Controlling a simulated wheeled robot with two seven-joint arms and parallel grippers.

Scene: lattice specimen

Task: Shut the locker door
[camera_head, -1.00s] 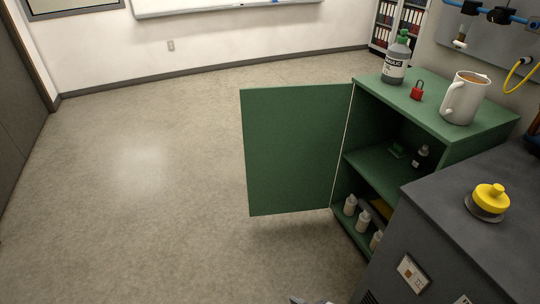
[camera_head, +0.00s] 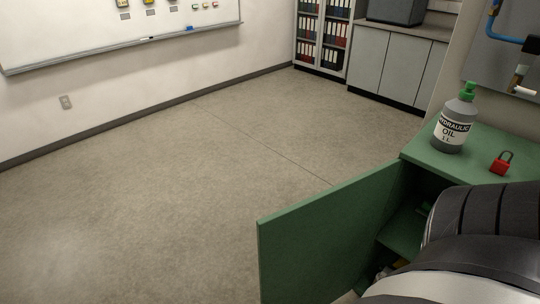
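The green locker door (camera_head: 325,238) stands wide open, swung out to the left from the locker. The green locker (camera_head: 484,157) is at the right edge. Its top and part of its open inside show. A large dark and white arm link of mine covers the lower right and hides most of the locker's front and inside. Neither of my grippers is in view, so I cannot see where they are relative to the door.
A hydraulic oil bottle (camera_head: 453,122) and a red padlock (camera_head: 502,163) stand on the locker top. Grey cabinets (camera_head: 390,63) and a binder shelf (camera_head: 322,38) are at the back. The floor (camera_head: 170,190) left of the door is clear.

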